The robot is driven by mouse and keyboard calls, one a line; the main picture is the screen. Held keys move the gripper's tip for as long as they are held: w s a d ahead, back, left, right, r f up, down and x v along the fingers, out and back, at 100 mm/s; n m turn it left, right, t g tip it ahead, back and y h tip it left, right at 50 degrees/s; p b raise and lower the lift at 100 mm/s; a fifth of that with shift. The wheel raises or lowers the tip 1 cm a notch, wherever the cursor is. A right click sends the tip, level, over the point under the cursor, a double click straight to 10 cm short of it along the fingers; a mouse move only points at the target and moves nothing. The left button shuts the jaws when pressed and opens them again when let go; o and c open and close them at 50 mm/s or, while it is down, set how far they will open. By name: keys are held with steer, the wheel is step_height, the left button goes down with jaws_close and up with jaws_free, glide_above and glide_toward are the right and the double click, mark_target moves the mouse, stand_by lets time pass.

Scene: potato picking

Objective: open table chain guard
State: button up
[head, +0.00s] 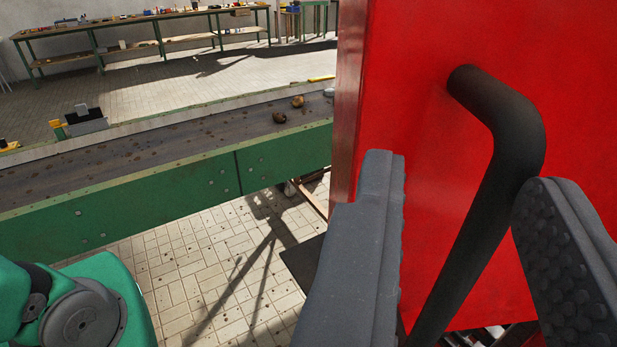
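A red panel (410,90), which looks like the chain guard, fills the right side of the head view. A black bent bar handle (515,150) stands out from its face. My gripper (460,185) is open, with one grey finger to the left of the handle and the studded finger to its right. The handle's long leg runs down between the two fingers. I see a gap between the handle and the left finger; whether the right finger touches it I cannot tell. The handle's lower end is hidden low in the frame.
A green-sided conveyor (170,185) with a dark belt runs left of the panel, with potatoes (279,117) on it. A long workbench (130,45) stands along the back wall. Tiled floor (210,265) shows below the conveyor. My green arm part is at lower left.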

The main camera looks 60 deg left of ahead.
steer(key=shift+s+a, duration=0.4)
steer(key=shift+a, duration=0.2)
